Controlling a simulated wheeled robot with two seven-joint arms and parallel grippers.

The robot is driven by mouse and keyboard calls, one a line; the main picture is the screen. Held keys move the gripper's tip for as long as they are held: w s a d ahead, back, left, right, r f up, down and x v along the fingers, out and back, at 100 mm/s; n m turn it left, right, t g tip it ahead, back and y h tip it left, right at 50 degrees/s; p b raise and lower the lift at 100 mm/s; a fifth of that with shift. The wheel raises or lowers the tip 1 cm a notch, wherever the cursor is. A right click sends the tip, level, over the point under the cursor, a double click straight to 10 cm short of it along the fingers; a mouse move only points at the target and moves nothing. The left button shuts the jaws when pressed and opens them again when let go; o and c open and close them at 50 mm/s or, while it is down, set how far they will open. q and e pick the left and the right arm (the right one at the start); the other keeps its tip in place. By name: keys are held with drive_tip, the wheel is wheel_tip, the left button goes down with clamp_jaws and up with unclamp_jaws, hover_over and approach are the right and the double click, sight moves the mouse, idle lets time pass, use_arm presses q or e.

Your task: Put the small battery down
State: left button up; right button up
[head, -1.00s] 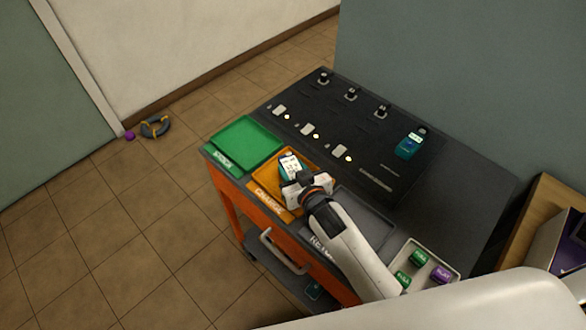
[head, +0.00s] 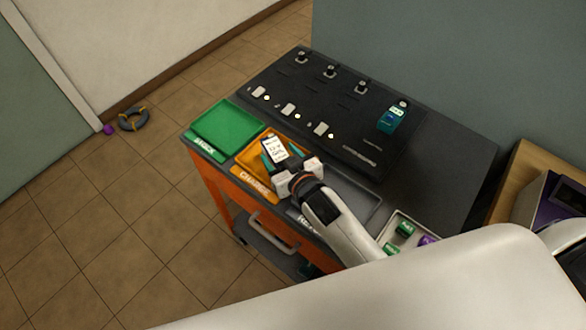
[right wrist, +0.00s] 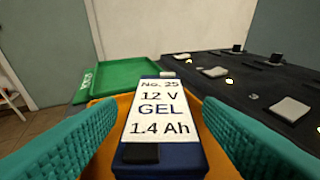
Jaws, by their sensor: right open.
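The small battery (head: 272,149) is dark blue with a white label reading "No. 25, 12 V GEL, 1.4 Ah". It lies label up in the orange tray (head: 246,162) marked "Charge". My right gripper (head: 280,154) is open around it. In the right wrist view the battery (right wrist: 160,112) sits between the two teal fingers, with a gap showing on each side. The fingers reach down into the tray and hide part of it. My left gripper is not in view.
A green tray (head: 226,129) adjoins on the left, and a grey tray (head: 355,203) lies right of it, partly under my right arm. Behind is a black charging panel (head: 330,105) with a teal battery (head: 391,120). A bin of small green and purple blocks (head: 408,222) stands at right.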

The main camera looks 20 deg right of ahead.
drive_tip(key=b+v, duration=0.1)
drive_tip(key=v, duration=0.8)
drive_tip(key=shift+s+r, duration=0.1)
drive_tip(key=shift+s, duration=0.05)
